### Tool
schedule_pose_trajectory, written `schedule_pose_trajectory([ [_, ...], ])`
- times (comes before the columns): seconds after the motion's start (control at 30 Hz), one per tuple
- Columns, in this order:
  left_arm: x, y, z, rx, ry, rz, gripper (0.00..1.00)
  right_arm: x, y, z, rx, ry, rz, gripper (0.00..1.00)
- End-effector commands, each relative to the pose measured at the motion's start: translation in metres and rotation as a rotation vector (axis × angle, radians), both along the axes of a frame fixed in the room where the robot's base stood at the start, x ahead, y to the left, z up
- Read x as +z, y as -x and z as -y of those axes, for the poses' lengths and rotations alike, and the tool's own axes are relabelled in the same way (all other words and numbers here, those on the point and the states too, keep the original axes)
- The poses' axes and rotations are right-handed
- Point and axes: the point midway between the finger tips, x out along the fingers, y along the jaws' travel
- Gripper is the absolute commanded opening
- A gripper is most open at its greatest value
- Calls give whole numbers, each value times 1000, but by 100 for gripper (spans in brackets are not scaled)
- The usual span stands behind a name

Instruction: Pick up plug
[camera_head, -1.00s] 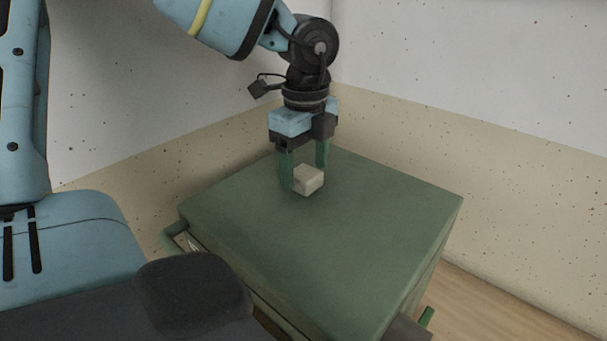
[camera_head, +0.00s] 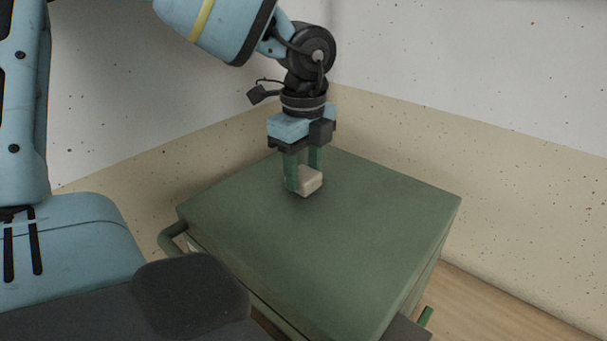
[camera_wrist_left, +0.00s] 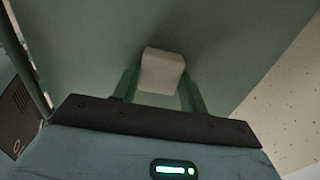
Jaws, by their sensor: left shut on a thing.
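The plug (camera_head: 309,181) is a small beige block on top of the green cabinet (camera_head: 345,240), towards its far side. My left gripper (camera_head: 305,182) points down over the cabinet, its two green fingers shut on the plug. In the left wrist view the plug (camera_wrist_left: 162,70) sits between the fingers (camera_wrist_left: 160,92). The plug looks to be at the cabinet top; I cannot tell whether it touches it. My right gripper is not in view.
The cabinet top is otherwise bare, with free room in front and to the right. A green handle (camera_head: 170,238) sticks out at its left side. Speckled walls (camera_head: 430,130) stand close behind it. Wooden floor (camera_head: 500,300) shows at lower right.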

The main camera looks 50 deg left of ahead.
Motion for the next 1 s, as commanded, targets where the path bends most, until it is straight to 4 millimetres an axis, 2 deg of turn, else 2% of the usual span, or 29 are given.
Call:
schedule_pose_trajectory([
  [0.17, 11, -1, 0, 1, 0, 4, 6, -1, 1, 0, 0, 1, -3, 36],
  [0.5, 71, -1, 0, 0, 1, 4, 6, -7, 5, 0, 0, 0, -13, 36],
  [0.63, 88, -1, 0, 0, 0, 2, 6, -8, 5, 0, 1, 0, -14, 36],
  [0.8, 99, 0, 0, 0, 1, 1, 6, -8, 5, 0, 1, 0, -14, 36],
  [1.0, 101, 0, 0, 0, 1, 0, 6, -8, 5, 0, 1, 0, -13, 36],
])
